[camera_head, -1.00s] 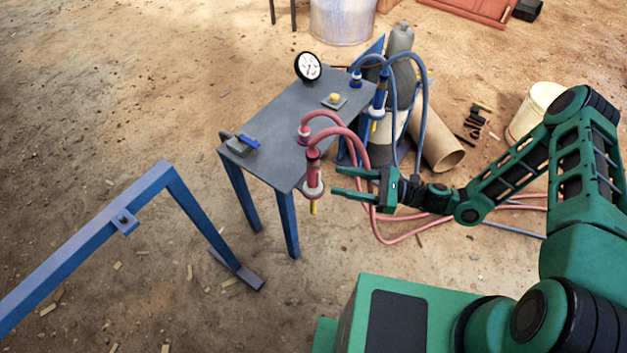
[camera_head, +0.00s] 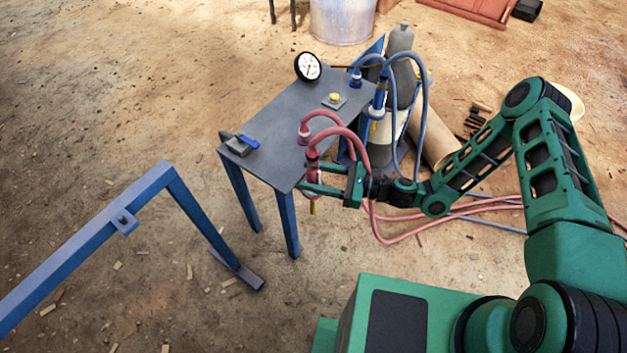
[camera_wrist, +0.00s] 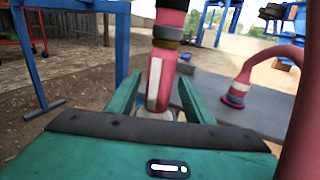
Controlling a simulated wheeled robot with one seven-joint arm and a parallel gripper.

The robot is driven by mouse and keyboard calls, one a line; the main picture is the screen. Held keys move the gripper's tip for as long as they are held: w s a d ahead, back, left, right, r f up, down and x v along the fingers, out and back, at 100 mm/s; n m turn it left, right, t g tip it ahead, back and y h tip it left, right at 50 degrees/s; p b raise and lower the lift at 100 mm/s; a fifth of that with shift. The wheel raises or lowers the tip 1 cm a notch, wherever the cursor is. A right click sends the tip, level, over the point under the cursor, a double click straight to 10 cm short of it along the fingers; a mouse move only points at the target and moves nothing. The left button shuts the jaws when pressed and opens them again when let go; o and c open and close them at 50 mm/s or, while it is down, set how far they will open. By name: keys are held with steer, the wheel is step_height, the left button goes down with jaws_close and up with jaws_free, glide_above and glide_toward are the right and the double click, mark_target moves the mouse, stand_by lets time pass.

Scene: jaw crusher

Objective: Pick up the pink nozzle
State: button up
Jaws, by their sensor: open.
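The pink nozzle (camera_head: 313,165) hangs upright at the front right corner of the grey metal table, with its pink hose arching over its top. In the wrist view the pink nozzle (camera_wrist: 161,75) stands between the two green fingers of my gripper (camera_wrist: 154,95). Some gap shows on both sides of it there. In the head view my gripper (camera_head: 315,180) reaches in from the right, its open fingers on either side of the nozzle, level with its body. The nozzle's lower part is partly hidden by the fingers.
The grey table (camera_head: 275,125) carries a gauge (camera_head: 308,66), a yellow button (camera_head: 335,98) and a blue-handled clamp (camera_head: 242,143). A blue nozzle (camera_head: 379,95) hangs at its far right side. Pink hoses (camera_head: 400,236) loop beside my arm. A blue frame (camera_head: 95,225) stands at left.

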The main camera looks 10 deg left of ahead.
steer(key=shift+c, duration=0.3)
jaws_close()
step_height(320, 180, up, 38)
stand_by(2.8)
steer(key=shift+f, duration=0.1)
